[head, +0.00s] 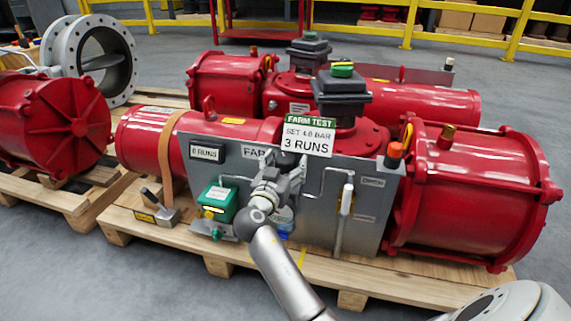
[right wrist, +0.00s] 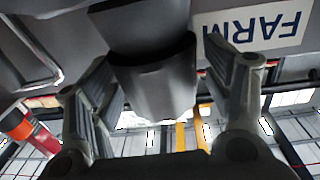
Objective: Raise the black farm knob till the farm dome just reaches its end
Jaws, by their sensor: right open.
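My right gripper (head: 280,186) is in front of the grey panel (head: 320,215) on the red actuator, below the FARM lettering. In the right wrist view, my right gripper (right wrist: 160,95) is open, with one finger on each side of a dark knob (right wrist: 155,75). I cannot tell whether the fingers touch it. In the head view the gripper hides the knob. The green and yellow dome (head: 342,69) sits on a black box above the "FARM TEST, SET 4.8 BAR, 3 RUNS" sign (head: 308,135). My left gripper is not in view.
A "0 RUNS" counter (head: 206,152) and a green box (head: 218,204) are left of the gripper. A grey upright lever (head: 346,203) and an orange-capped fitting (head: 395,152) are to its right. A wooden pallet (head: 300,262) lies below. A second actuator stands behind.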

